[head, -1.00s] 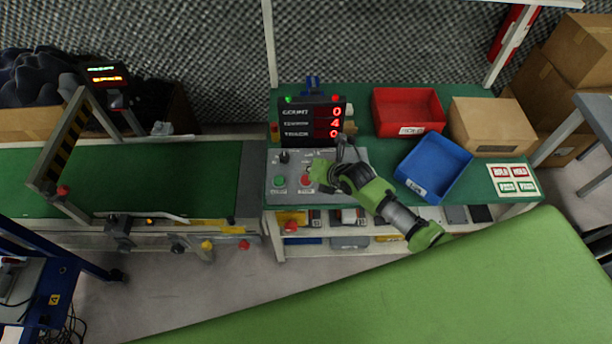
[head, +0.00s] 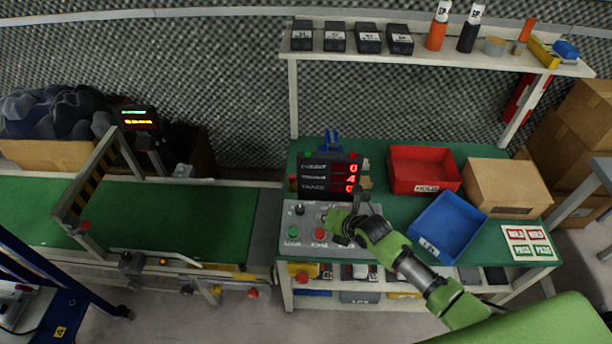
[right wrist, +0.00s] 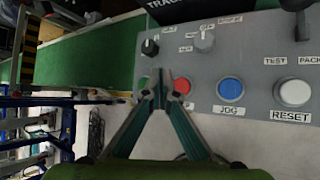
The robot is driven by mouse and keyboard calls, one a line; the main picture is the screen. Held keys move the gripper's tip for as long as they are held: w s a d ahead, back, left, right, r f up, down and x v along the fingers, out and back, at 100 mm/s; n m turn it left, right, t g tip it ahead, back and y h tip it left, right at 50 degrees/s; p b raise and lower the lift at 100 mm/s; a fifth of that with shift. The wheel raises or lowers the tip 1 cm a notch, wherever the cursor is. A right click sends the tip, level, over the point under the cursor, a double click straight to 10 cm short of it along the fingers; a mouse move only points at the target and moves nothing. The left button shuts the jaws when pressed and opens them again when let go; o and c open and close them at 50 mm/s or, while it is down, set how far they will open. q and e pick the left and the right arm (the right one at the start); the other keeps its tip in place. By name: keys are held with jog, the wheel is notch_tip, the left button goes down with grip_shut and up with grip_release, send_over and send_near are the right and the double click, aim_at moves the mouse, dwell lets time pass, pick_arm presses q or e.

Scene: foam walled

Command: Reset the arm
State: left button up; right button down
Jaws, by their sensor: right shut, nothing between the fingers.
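The grey control panel (head: 310,213) stands on the green bench below a dark display with red digits (head: 330,177). My right gripper (head: 352,208) is over the panel's right part and hides some of it. In the right wrist view my right gripper (right wrist: 160,84) is shut and empty, its tips appearing beside the red button (right wrist: 182,86) and partly over the green one (right wrist: 144,83). The blue JOG button (right wrist: 230,90) and the white RESET button (right wrist: 294,92) lie to the right. I cannot tell whether the tips touch the panel. My left gripper is not in view.
A red bin (head: 424,170), a blue bin (head: 446,226) and a cardboard box (head: 508,188) stand right of the panel. A shelf (head: 440,62) with bottles and dark boxes runs above. A green conveyor (head: 170,220) lies to the left.

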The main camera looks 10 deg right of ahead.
jog(key=s+a+r+m+g, duration=0.2)
jog(key=s+a+m, duration=0.1)
jog(key=s+m, duration=1.05)
jog(key=s+d+r+m+g+h, duration=0.2)
jog(key=s+d+r+m, duration=0.1)
jog(key=s+m, duration=0.55)
jog(key=s+d+r+m+g+h, duration=0.1)
jog(key=s+d+r+m, duration=0.25)
jog(key=s+m, duration=0.45)
jog(key=s+f+n+g+b, duration=0.1)
jog(key=s+f, duration=0.1)
jog(key=f, duration=1.2)
jog(key=s+f+b, duration=0.1)
jog(key=s+f, duration=0.1)
jog(key=f, duration=1.3)
jog(key=s+d+f+g, duration=0.1)
jog(key=s+d+f, duration=0.1)
jog(key=s+f, duration=1.3)
jog(key=shift+s+d+f+g+b, duration=0.25)
jog(key=shift+s+f+g+b, duration=0.1)
jog(key=shift+s+b, duration=0.1)
